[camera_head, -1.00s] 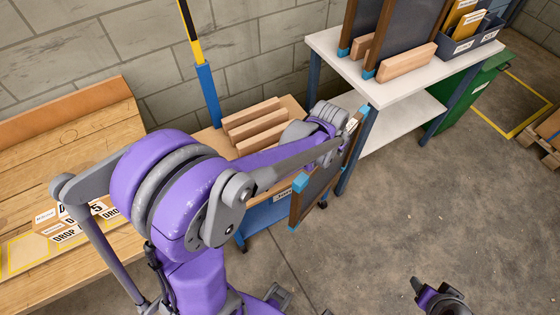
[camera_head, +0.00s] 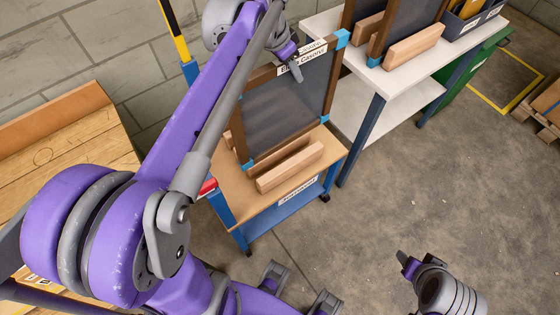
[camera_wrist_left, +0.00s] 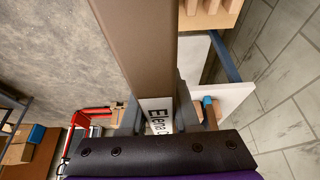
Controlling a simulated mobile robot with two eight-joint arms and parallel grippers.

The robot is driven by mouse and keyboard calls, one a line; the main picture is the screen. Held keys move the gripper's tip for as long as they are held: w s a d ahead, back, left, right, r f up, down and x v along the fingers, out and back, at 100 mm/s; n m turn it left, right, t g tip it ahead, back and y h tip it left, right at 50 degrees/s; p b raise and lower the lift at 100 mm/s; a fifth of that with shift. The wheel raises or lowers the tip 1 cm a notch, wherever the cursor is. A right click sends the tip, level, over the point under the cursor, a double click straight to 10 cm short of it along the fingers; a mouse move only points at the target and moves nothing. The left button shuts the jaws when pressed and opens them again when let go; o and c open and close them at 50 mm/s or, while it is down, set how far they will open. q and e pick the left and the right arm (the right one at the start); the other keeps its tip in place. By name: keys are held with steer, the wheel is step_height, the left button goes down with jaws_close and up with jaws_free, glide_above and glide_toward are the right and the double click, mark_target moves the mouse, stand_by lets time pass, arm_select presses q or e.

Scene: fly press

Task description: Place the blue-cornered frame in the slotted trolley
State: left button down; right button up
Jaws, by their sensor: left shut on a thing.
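The blue-cornered frame (camera_head: 285,108), with brown bars and dark mesh, stands roughly upright over the slotted trolley (camera_head: 333,160). My left gripper (camera_head: 292,62) is shut on its labelled top bar. In the left wrist view, the brown bar (camera_wrist_left: 138,40) and its name label (camera_wrist_left: 158,114) lie between the fingers. The trolley has a wooden top, blue legs and wooden slats (camera_head: 290,167). The frame's lower edge is behind the front slats; I cannot tell whether it is seated in a slot or just above it. My right gripper (camera_head: 408,264) is low at the right, away from the trolley.
A white table (camera_head: 395,90) right of the trolley bears other blue-cornered frames (camera_head: 400,25) between wooden blocks and a dark bin (camera_head: 470,25). A wooden bench (camera_head: 70,140) stands at left against the block wall.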

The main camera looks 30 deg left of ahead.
mark_target(288, 108)
arm_select(q)
step_height(288, 108, down, 17)
steer(key=shift+a+f+b, duration=0.15)
steer(key=shift+b, duration=0.8)
steer(key=shift+f, duration=0.15)
steer(key=c, duration=0.6)
jaws_free()
steer(key=shift+c, duration=0.2)
